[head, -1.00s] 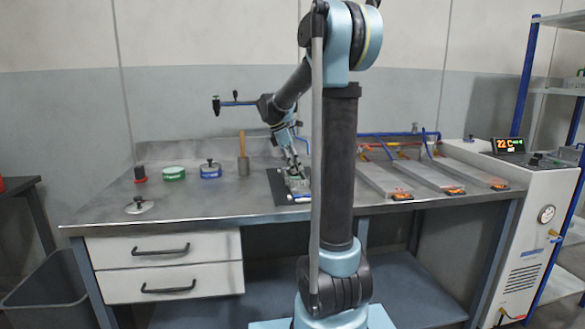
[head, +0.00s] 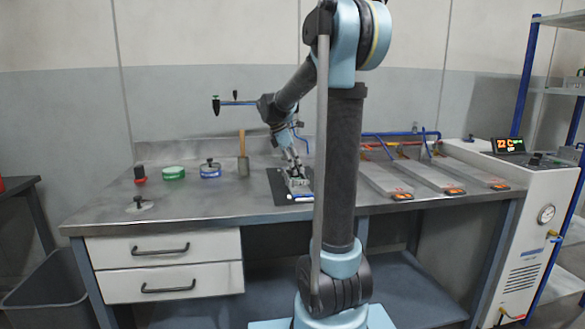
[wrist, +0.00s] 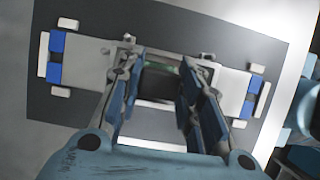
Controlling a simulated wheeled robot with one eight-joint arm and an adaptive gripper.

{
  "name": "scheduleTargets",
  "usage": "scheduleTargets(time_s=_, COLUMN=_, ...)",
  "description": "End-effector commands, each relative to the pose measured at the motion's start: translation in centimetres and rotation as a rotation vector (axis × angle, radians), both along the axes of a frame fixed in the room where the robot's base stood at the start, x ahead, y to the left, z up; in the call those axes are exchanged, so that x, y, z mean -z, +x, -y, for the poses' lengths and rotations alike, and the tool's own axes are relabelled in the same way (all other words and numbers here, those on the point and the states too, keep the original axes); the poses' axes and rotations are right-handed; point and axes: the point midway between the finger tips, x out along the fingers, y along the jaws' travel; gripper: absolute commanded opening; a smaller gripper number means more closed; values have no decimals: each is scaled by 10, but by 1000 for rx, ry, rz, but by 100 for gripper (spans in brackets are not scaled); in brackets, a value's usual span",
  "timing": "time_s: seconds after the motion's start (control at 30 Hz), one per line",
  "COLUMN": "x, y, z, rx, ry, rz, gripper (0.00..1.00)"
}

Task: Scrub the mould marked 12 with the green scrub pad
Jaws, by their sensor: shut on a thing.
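My gripper (head: 295,181) is low over the dark mat on the bench. In the wrist view its two fingers (wrist: 163,78) are shut on a dark block with a green strip along its far edge, which I take to be the green scrub pad (wrist: 160,67). The pad is over the middle of a pale grey mould (wrist: 88,62) with blue pieces at both ends. The fingers and pad hide the mould's middle, and I cannot tell whether pad and mould touch. No number is readable on the mould.
The dark mat (wrist: 245,38) lies under the mould. To the left on the bench stand a green round thing (head: 174,173), a blue one (head: 210,171), a red-based one (head: 140,178) and a grey disc (head: 139,206). Several long plates, one here (head: 385,180), lie right.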

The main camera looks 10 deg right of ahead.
Motion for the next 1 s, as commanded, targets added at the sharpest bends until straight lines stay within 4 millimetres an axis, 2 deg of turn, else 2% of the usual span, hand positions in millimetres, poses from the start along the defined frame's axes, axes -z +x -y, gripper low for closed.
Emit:
scheduleTargets(time_s=0.27, x=0, y=-3, z=0, rx=0, ry=0, rz=0, gripper=13)
scheduleTargets(time_s=0.6, x=2, y=-21, z=0, rx=0, ry=0, rz=0, gripper=13)
scheduleTargets(time_s=1.0, x=3, y=-24, z=0, rx=-1, ry=1, rz=-1, gripper=14)
